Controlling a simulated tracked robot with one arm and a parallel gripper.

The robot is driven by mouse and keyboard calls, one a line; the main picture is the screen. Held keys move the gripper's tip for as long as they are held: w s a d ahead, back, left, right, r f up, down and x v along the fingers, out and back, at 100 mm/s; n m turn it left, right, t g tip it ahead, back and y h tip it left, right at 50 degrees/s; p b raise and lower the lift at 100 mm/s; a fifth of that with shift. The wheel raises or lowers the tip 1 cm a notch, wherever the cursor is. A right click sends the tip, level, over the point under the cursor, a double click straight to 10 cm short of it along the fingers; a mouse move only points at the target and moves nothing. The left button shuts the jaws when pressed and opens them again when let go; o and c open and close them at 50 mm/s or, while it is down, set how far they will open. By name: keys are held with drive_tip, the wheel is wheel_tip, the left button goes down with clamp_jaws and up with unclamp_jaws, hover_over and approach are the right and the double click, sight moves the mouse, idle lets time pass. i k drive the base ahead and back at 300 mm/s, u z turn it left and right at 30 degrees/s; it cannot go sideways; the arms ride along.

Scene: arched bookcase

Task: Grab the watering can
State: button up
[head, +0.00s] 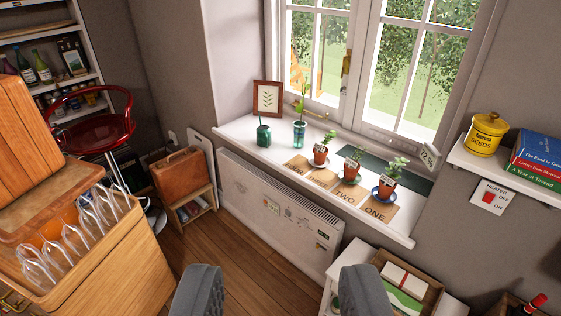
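My gripper (281,288) shows as two dark grey fingers at the bottom of the head view, wide apart with nothing between them. No thing in view is clearly a watering can. A small dark green vessel (264,135) with a thin upright part stands at the left end of the white windowsill (235,130); it is too small to tell what it is. My gripper is well apart from the sill, which lies farther off and higher in the picture.
A glass with a plant (299,134), a framed leaf picture (268,98) and several potted seedlings stand on the sill. A white heater (280,215) is below. A wooden cabinet with glasses (110,270) is at left, a white table (348,262) at lower right. Wooden floor (235,270) lies between.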

sight(264, 138)
drive_tip(key=u, duration=0.05)
drive_tip(key=i, duration=1.75)
drive_tip(key=u, duration=0.5)
drive_tip(key=i, duration=1.6)
drive_tip(key=u, duration=0.25)
